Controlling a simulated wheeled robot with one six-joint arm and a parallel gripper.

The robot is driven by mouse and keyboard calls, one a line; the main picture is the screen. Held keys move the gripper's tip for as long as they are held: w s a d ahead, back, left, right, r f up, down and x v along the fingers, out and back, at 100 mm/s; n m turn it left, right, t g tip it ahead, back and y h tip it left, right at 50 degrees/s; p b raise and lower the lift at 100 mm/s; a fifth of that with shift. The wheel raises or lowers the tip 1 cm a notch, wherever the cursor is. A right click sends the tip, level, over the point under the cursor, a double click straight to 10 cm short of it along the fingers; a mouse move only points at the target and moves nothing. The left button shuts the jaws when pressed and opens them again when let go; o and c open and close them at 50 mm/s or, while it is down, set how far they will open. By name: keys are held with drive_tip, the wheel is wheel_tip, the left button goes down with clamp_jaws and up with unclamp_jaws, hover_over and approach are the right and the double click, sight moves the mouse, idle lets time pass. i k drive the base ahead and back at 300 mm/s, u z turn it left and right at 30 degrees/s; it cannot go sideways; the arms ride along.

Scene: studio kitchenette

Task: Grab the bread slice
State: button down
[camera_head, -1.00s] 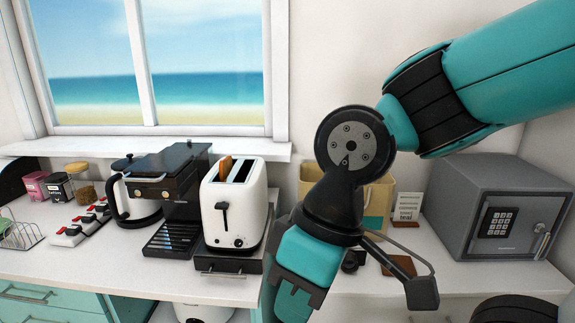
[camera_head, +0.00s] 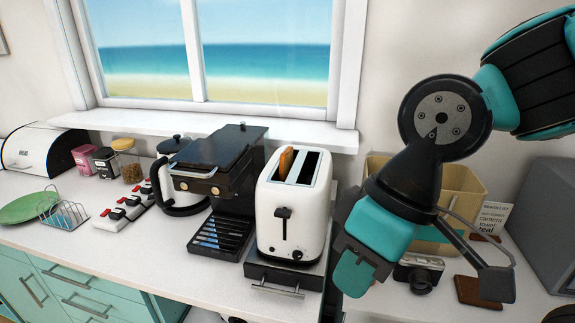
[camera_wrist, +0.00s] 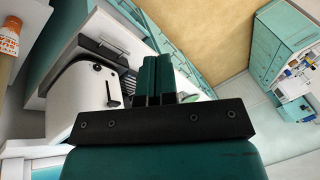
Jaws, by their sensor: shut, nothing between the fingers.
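A brown bread slice (camera_head: 286,163) stands in the left slot of the white toaster (camera_head: 285,222), its top edge showing above the slot. The other slot looks empty. My gripper (camera_head: 352,275) is to the right of the toaster in the head view, pointing down and apart from the bread. In the wrist view my gripper's two teal fingers (camera_wrist: 157,80) are together with nothing between them. The toaster (camera_wrist: 85,100) is left of the fingers there. The bread slice is not clearly seen in the wrist view.
The black coffee machine (camera_head: 215,175) stands close on the toaster's left. A tan bin (camera_head: 450,185), a camera (camera_head: 418,272) and a grey safe (camera_head: 545,225) are at right. A toast rack (camera_head: 62,213) and green plate (camera_head: 25,208) are at far left.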

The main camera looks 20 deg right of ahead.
sight(286, 163)
drive_tip(key=u, duration=0.25)
drive_tip(key=k, duration=0.3)
drive_tip(key=u, duration=1)
drive_tip(key=k, duration=1.05)
drive_tip(key=u, duration=0.55)
drive_tip(key=i, duration=1)
drive_tip(key=z, duration=1.2)
drive_tip(key=i, duration=1.15)
drive_tip(key=z, duration=1)
